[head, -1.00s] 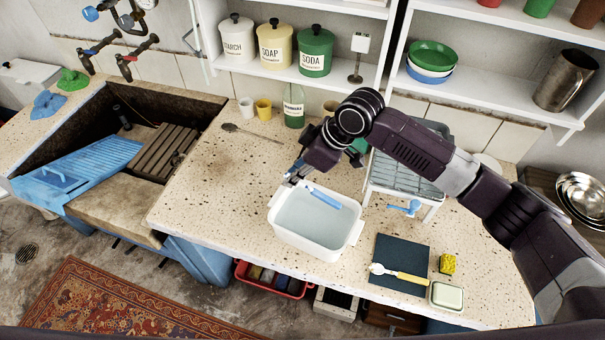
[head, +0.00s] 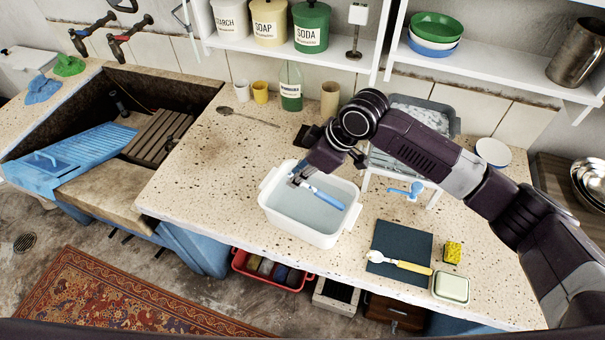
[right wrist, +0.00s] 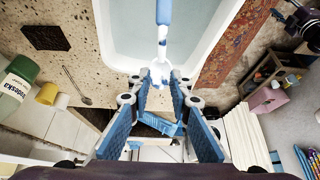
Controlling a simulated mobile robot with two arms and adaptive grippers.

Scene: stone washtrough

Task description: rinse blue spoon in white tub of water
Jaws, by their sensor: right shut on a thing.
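The white tub (head: 298,232) of water stands on the speckled counter in the head view; its rim and water also show in the right wrist view (right wrist: 120,45). My right gripper (head: 300,178) is over the tub's back left part, shut on the blue spoon (head: 327,199). The spoon's blue length points away from the fingers over the water, towards the front right. In the right wrist view the spoon (right wrist: 163,12) runs up from my fingertips (right wrist: 160,75), with a white, blue-spotted stretch near them. I cannot tell whether it touches the water. My left gripper is not in view.
A dark mat (head: 392,240) with a yellow-handled utensil (head: 400,262), a yellow sponge (head: 453,252) and a soap dish (head: 451,288) lie right of the tub. A white rack (head: 432,190) stands behind the mat. The counter left of the tub (head: 205,190) is clear.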

